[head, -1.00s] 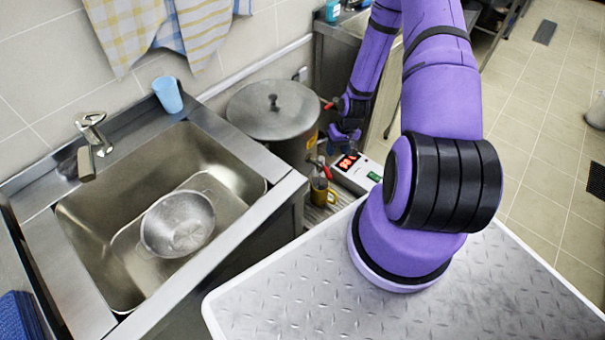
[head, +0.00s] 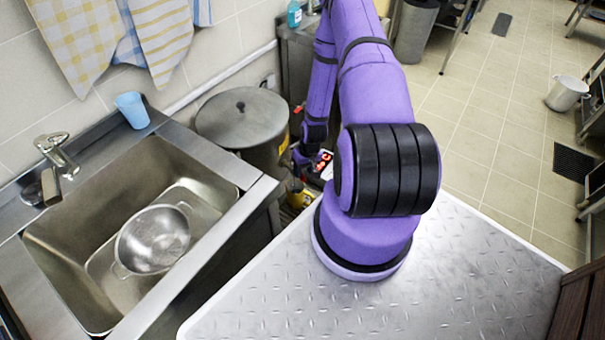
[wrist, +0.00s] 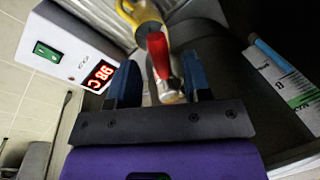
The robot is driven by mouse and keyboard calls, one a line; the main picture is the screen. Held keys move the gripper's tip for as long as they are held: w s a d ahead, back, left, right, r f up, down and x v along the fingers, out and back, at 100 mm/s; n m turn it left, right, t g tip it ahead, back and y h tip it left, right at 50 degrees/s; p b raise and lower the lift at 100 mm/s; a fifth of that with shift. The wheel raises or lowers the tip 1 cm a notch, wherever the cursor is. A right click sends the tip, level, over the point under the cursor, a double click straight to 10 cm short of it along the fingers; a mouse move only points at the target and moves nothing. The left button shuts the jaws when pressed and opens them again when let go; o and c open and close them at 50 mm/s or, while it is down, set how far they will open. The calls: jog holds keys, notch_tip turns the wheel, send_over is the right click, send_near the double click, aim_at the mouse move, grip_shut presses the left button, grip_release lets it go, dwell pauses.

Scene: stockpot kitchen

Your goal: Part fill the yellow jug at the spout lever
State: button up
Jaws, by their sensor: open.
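My gripper (wrist: 160,82) is open in the wrist view, with its two blue fingers on either side of the red spout lever (wrist: 158,55). I cannot tell whether either finger touches the lever. The metal spout (wrist: 170,92) shows just below the lever, between the fingers. The yellow jug (wrist: 145,14) shows beyond the lever at the top, partly cut off. In the head view my gripper (head: 303,160) is beside the stockpot (head: 265,155), just above the yellow jug (head: 297,196), and mostly hides the spout. The jug's inside cannot be made out.
A white box with a red display (wrist: 72,48) sits left of the fingers in the wrist view. A sink (head: 60,235) with a colander (head: 153,240) and a blue cup (head: 132,109) are at left. A metal-topped surface (head: 440,290) fills the front.

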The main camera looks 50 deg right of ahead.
jog(key=shift+a+f, duration=0.15)
jog(key=shift+f, duration=0.9)
grip_shut()
jog(key=shift+w+a, duration=0.1)
jog(key=shift+a, duration=0.05)
jog(key=w+a+m+t+h, duration=0.1)
jog(key=w+a+m, duration=0.3)
jog(key=m, duration=0.8)
jog(key=shift+w+a+h, duration=0.25)
jog(key=shift+w+h, duration=0.05)
jog(key=shift+w, duration=0.45)
